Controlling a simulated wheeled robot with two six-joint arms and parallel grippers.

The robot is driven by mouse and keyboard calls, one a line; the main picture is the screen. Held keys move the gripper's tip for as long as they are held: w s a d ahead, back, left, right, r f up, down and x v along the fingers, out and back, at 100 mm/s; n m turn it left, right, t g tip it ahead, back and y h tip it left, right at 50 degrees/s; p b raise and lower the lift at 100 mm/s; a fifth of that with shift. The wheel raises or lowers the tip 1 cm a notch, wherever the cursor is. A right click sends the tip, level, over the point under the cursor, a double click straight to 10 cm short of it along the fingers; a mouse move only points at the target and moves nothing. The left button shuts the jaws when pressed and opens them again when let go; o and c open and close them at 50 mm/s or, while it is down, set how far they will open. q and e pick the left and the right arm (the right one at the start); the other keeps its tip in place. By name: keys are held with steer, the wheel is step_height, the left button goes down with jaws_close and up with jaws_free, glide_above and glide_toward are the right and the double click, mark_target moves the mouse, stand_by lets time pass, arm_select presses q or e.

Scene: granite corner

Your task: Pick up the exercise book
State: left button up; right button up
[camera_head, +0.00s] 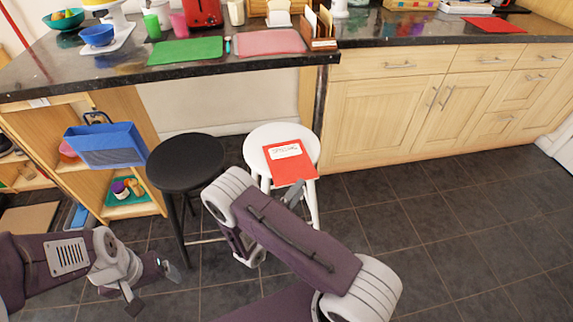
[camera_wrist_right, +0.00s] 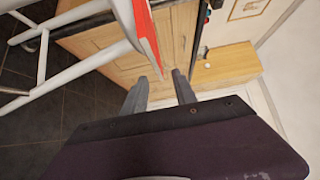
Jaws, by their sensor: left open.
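The exercise book (camera_head: 289,172) is red with a white label. It lies on the white stool (camera_head: 256,140) and sticks out past the seat's near edge. In the right wrist view the book (camera_wrist_right: 147,35) shows nearly edge-on, beside the pale stool seat (camera_wrist_right: 122,22). My right gripper (camera_wrist_right: 160,78) is open, its two fingers apart. The book's near end shows in line with the gap between the fingertips; I cannot tell whether it is between them. In the head view my right arm mostly hides this gripper (camera_head: 293,195). My left gripper (camera_head: 153,288) is open and empty at lower left.
A black stool (camera_head: 187,163) stands left of the white stool. A blue bin (camera_head: 105,144) hangs on the wooden shelf at left. The granite counter (camera_head: 245,62) carries mats and kitchen items. Wooden cabinets (camera_head: 385,118) stand behind. The tiled floor (camera_head: 470,230) at right is clear.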

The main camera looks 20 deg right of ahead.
mark_target(312, 172)
steer(key=b+x, duration=0.2)
steer(key=x, duration=0.6)
steer(key=shift+d+f+b, duration=0.2)
steer(key=shift+d+b, duration=0.05)
steer(key=shift+b, duration=0.05)
steer(key=shift+w+d, duration=0.2)
steer(key=shift+r, duration=0.15)
jaws_close()
